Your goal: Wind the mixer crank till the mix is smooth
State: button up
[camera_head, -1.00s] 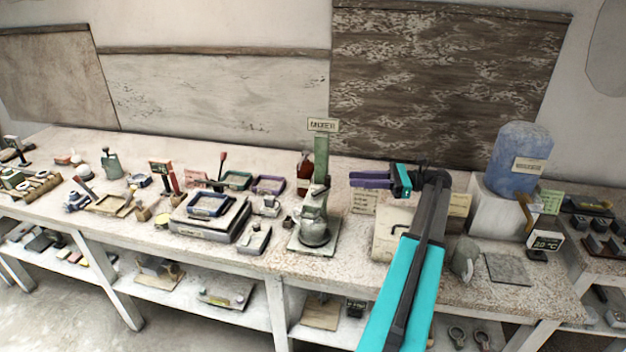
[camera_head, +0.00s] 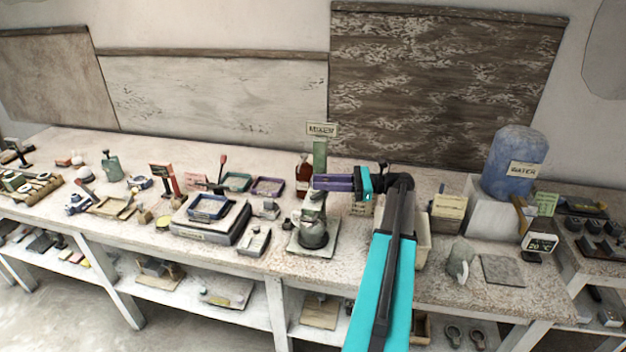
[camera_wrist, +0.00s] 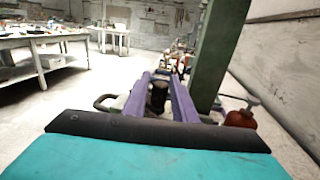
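The mixer (camera_head: 319,156) has a green column on a pale base, with a metal bowl (camera_head: 314,236) at its foot and a MIXER sign (camera_head: 321,130) above. The mix inside the bowl cannot be made out. My gripper (camera_head: 316,182) is at the column's right side, its purple fingers pointing left. In the wrist view the fingers (camera_wrist: 160,76) are parted, with a dark upright cylinder (camera_wrist: 158,98) between them, perhaps the crank's grip. A gap seems to show beside it. The green column (camera_wrist: 217,50) stands just right of the fingers. The crank arm is not clear.
Trays and a scale fill the bench to the left. A blue water tank (camera_head: 515,165) stands at the right. A pale box lies under my arm.

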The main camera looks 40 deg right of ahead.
jog(key=shift+p+x, duration=0.3)
jog(key=shift+x, duration=1.25)
jog(key=shift+c, duration=0.3)
grip_shut()
jog(key=shift+w+n+g+y, duration=0.15)
jog(key=shift+n+g+y, duration=0.15)
jog(key=shift+y, duration=0.1)
jog(key=shift+r+g+p, duration=0.1)
jog(key=shift+g+p, duration=0.2)
jog(key=shift+p, duration=0.05)
jog(key=shift+w+a+n+y, duration=0.1)
jog(key=shift+n+y, duration=0.3)
jog(key=shift+a+g, duration=0.1)
jog(key=shift+g, duration=0.2)
